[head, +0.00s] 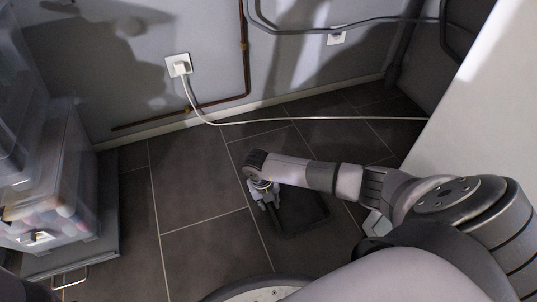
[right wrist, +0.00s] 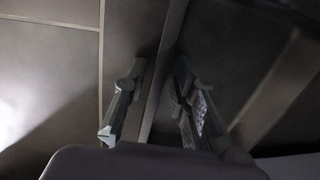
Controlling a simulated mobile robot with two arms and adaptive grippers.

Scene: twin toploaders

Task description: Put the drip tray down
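The drip tray (head: 300,215) is a dark, shallow, square tray. In the head view it appears flat on the dark floor tiles, partly covered by my right arm. My right gripper (head: 266,203) points down at its left edge. In the right wrist view the gripper's two fingers (right wrist: 160,100) stand apart, with the tray's edge wall (right wrist: 166,75) running between them. A gap shows between the left finger and the wall; the right finger is on the tray's inner side. My left gripper is not in view.
Clear plastic drawers (head: 50,190) stand at the left on a grey base (head: 100,235). A white appliance (head: 470,120) stands at the right. A white cable (head: 300,120) runs from a wall socket (head: 179,66) along the back. The floor (head: 190,190) left of the tray is clear.

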